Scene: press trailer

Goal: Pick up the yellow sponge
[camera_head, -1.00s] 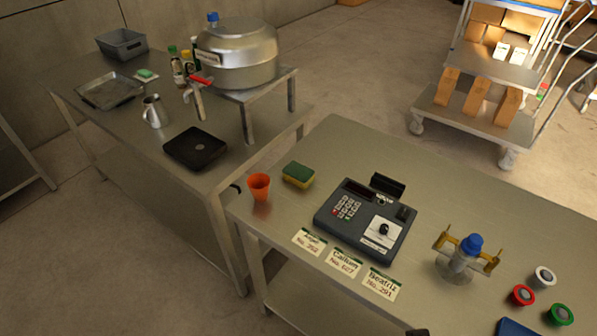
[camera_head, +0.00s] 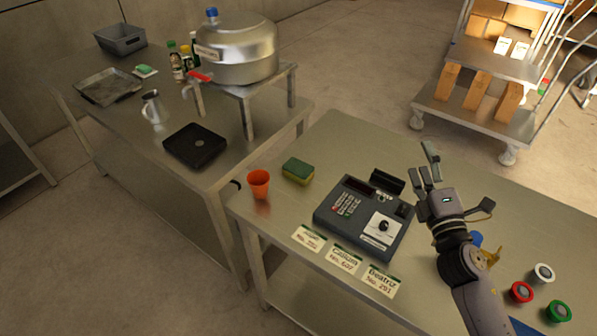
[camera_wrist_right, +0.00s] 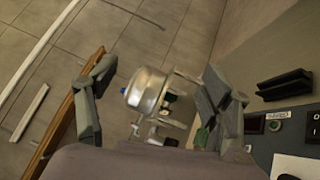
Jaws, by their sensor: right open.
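The yellow sponge (camera_head: 298,172), with a green top, lies flat on the near metal table, just right of an orange cup (camera_head: 259,184) and left of the cash register. My right gripper (camera_head: 427,168) is open and empty above the table, to the right of the register and well apart from the sponge. In the right wrist view the fingers (camera_wrist_right: 155,92) are spread, with the far table's metal urn showing between them; I cannot make out the sponge there. My left gripper is not in view.
The cash register (camera_head: 364,215) stands between my right gripper and the sponge. Name cards (camera_head: 343,261) lie along the front edge. Red (camera_head: 521,292), green and white round items sit at the right. My right arm partly hides a blue-topped stand (camera_head: 476,239).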

